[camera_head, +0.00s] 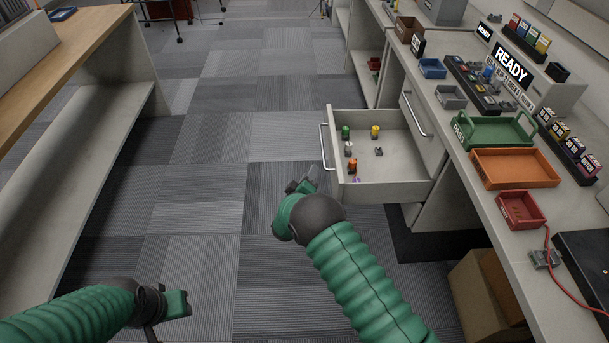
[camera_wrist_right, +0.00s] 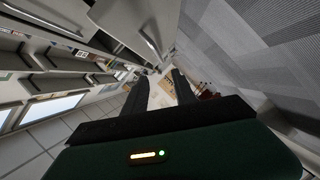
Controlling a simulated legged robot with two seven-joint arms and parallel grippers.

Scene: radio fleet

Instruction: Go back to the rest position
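My right arm reaches up from the bottom of the head view. Its gripper (camera_head: 303,183) is over the floor, just left of the open drawer's (camera_head: 398,190) front and apart from the handle. In the right wrist view its two dark fingers (camera_wrist_right: 160,84) stand apart with nothing between them, so it is open and empty. My left arm comes in low at the left. Its gripper (camera_head: 178,304) is over the carpet, away from any furniture. Its fingers are too hidden to judge.
The drawer holds several small pieces, among them green (camera_head: 346,132), yellow (camera_head: 375,131) and orange (camera_head: 352,165) ones. The counter at right carries a green tray (camera_head: 490,133), an orange tray (camera_head: 515,168) and a red bin (camera_head: 520,210). A wooden-topped bench (camera_head: 60,55) stands at left. Carpet between is clear.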

